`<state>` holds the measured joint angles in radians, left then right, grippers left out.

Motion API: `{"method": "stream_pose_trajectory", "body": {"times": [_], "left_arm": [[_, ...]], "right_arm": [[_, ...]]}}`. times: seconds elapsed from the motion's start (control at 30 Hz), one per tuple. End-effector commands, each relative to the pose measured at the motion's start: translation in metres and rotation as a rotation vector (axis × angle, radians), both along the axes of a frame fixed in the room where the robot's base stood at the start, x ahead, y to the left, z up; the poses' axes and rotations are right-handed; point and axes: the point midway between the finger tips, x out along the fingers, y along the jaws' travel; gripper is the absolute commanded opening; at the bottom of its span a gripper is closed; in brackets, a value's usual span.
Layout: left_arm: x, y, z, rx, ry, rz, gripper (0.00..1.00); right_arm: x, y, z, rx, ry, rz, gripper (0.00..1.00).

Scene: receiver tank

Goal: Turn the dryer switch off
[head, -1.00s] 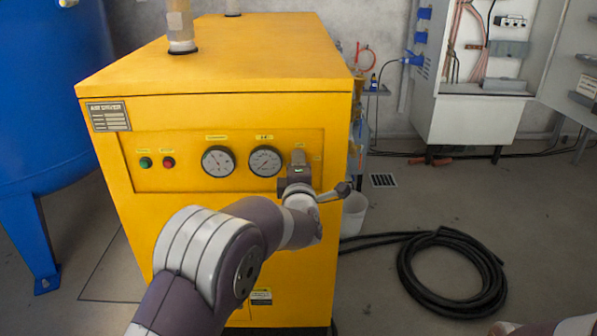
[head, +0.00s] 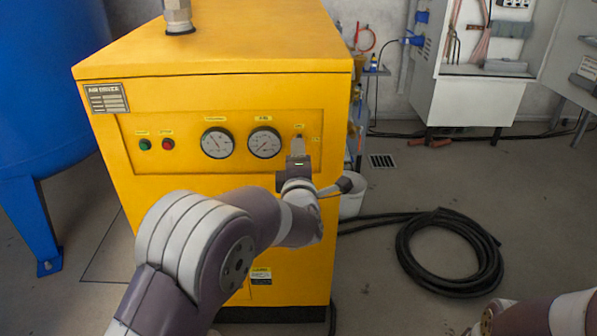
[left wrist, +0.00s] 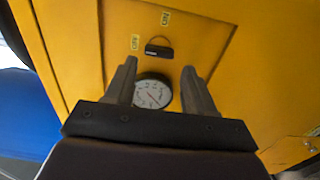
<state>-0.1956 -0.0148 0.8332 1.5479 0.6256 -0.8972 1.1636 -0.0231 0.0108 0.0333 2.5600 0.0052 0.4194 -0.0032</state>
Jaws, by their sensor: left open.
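The yellow air dryer (head: 215,60) stands in the middle of the head view, its front panel facing me. In the left wrist view the black dryer switch (left wrist: 158,50) sits on the panel between two small yellow labels, just beyond my fingertips. My left gripper (head: 298,146) is in front of the panel's right end and mostly hides the switch in the head view. In the left wrist view its two fingers (left wrist: 160,66) are apart with nothing held, and a gauge shows between them. The switch appears apart from both fingers. My right gripper is out of view.
Two round gauges (head: 240,142), a green button (head: 145,144) and a red button (head: 167,144) sit left of my gripper. A blue tank (head: 45,90) stands at left.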

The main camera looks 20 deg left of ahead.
Motion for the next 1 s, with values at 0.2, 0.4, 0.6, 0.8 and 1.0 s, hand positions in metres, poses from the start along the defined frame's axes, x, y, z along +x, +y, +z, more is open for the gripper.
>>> {"method": "stream_pose_trajectory", "body": {"times": [0.2, 0.4, 0.6, 0.8, 1.0], "left_arm": [[-0.055, -0.016, 0.003, 0.000, 0.001, -0.003, 0.54], [-0.080, -0.023, 0.001, 0.000, 0.001, -0.001, 0.54], [-0.083, -0.023, 0.000, 0.000, 0.001, 0.000, 0.54], [-0.082, -0.023, 0.000, 0.000, 0.001, 0.000, 0.54], [-0.087, -0.049, -0.046, 0.249, 0.271, -0.168, 0.54]], "right_arm": [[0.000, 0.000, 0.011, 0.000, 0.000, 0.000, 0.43], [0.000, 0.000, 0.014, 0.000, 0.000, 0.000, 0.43], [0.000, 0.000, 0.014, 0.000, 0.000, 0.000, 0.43], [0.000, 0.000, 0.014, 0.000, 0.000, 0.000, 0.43], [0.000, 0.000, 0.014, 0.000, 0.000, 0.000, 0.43]]}}
